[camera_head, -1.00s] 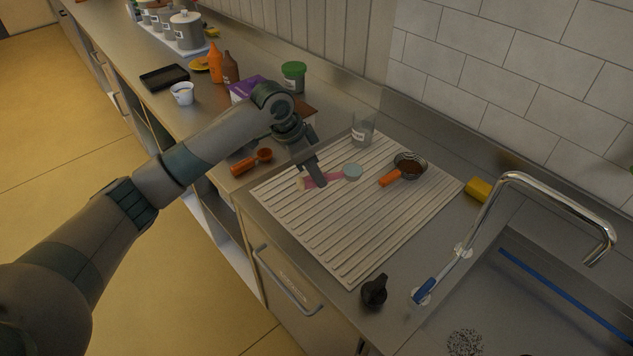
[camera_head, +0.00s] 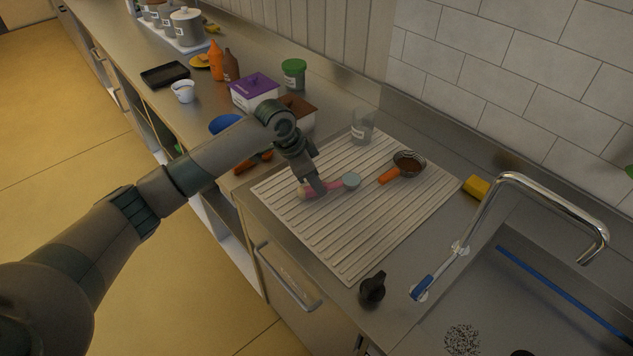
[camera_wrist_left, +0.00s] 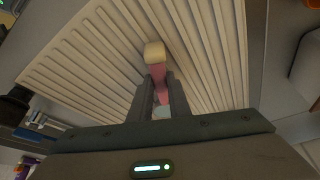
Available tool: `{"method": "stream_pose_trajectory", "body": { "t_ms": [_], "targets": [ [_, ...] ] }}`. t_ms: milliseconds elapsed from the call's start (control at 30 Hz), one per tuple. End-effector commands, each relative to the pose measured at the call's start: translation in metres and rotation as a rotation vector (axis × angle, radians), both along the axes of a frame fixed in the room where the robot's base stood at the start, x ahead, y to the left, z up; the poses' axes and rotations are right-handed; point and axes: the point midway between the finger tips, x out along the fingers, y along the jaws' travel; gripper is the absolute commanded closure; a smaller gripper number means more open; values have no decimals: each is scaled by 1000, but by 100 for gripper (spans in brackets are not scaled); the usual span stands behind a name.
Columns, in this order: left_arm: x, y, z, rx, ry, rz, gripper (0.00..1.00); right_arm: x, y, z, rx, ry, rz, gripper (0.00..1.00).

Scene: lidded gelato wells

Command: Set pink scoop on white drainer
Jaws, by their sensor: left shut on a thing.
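The pink scoop (camera_head: 335,184) has a pink handle with a cream end and a pale blue-grey bowl. It is at the white drainer (camera_head: 361,258), over its left back part, low on the ribbed surface; I cannot tell if it fully touches. My left gripper (camera_head: 319,191) is shut on the scoop's handle. In the left wrist view the pink scoop (camera_wrist_left: 155,55) shows between the fingers of the left gripper (camera_wrist_left: 160,97), with the ribbed white drainer (camera_wrist_left: 85,58) behind it. The bowl is mostly hidden there. My right gripper is not in view.
An orange-handled scoop (camera_head: 390,175) with a dark bowl and a clear cup (camera_head: 362,127) stand on the drainer's back part. A yellow sponge (camera_head: 476,188), the tap (camera_head: 480,220) and a black object (camera_head: 373,290) are around it. The drainer's front is clear.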

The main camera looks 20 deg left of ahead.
Motion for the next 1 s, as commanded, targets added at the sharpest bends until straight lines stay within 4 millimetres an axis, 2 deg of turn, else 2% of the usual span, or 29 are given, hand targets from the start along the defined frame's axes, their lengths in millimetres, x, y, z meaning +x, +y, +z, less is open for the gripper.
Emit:
{"method": "stream_pose_trajectory", "body": {
  "t_ms": [133,167,200,233,667,867,1000],
  "targets": [
    [0,0,-3,0,0,0,100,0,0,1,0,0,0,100],
    [0,0,-3,0,0,0,79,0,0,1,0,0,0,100],
    [0,0,-2,0,0,0,69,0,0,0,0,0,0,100],
    [0,0,-2,0,0,0,65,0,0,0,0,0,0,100],
    [0,0,1,0,0,0,65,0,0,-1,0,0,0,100],
    [-3,7,19,-1,-3,1,65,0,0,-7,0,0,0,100],
    [-8,14,38,0,-3,0,65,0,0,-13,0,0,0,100]
  ]
}}
